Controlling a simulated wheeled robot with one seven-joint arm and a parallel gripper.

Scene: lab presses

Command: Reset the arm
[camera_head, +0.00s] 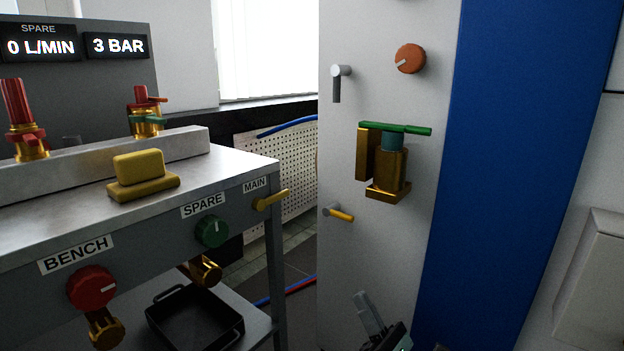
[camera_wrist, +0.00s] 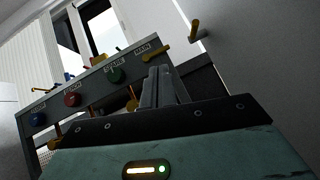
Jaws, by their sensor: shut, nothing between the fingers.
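My gripper (camera_head: 366,302) shows at the bottom of the head view, in front of the lower part of the light grey panel (camera_head: 360,235). Its grey fingers point up and are together, with nothing between them. In the wrist view the gripper (camera_wrist: 158,78) points toward the bench front and a wall beyond it. The fingers are apart from the valves and knobs. Most of my arm is out of view.
The bench (camera_head: 235,165) at left carries a yellow block (camera_head: 140,170), red and green knobs, and a yellow MAIN lever (camera_head: 270,200). A black tray (camera_head: 195,318) sits below. The panel holds a green-handled brass valve (camera_head: 392,165), an orange knob (camera_head: 410,58) and a yellow lever (camera_head: 340,214).

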